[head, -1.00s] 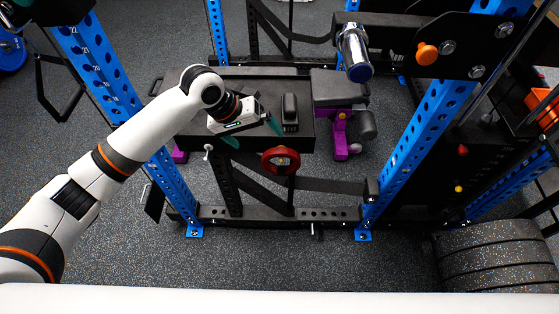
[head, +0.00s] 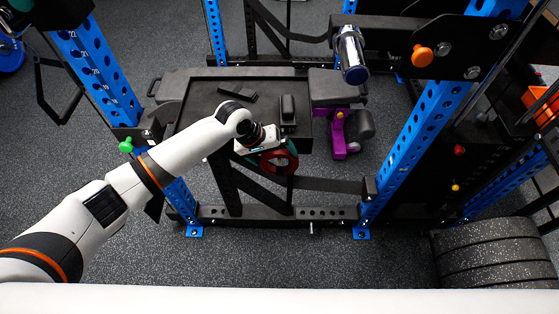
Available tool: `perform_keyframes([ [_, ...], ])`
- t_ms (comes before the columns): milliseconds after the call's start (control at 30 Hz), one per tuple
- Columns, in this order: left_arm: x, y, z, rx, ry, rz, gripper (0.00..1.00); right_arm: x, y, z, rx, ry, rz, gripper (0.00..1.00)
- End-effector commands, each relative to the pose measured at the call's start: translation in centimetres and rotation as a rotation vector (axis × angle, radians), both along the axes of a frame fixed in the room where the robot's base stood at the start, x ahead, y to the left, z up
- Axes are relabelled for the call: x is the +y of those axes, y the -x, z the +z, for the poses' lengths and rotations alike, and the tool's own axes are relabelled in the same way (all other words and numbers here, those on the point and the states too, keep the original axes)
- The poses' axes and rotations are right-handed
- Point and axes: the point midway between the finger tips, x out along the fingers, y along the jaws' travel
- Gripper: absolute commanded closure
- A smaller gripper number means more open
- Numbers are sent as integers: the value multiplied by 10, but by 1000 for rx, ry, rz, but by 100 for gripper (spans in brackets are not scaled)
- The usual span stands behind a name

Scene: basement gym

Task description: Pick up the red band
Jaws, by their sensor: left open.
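The red band (head: 267,164) is a thick ring at the front edge of the black tray (head: 203,94), in the middle of the head view. My left gripper (head: 277,157) is at the ring, with its teal fingers open at the ring's upper part and sides. The wrist hides part of the ring. I cannot tell whether the fingers touch it. My right gripper is not in view.
A black block (head: 288,108) stands upright on the tray and a dark bar (head: 237,92) lies on it. Blue rack uprights (head: 418,135) stand on both sides. A bench with a purple frame (head: 338,135) is to the right. Stacked black plates (head: 495,255) fill the lower right.

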Motion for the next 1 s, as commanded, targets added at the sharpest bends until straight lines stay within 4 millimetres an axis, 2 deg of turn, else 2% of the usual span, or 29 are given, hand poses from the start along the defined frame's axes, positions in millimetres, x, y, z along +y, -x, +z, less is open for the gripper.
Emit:
perform_keyframes([
  [67, 0, 0, 0, 0, 0, 0, 0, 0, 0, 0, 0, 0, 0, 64],
  [267, 0, 0, 0, 0, 0, 0, 32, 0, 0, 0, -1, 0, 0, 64],
  [633, -1, 0, 7, -2, 3, 0, 32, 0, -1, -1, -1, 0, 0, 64],
  [867, -1, -1, 36, -5, 4, -2, 32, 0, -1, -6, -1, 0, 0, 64],
  [1000, 0, 27, 35, 0, 1, -5, 32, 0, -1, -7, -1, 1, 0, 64],
])
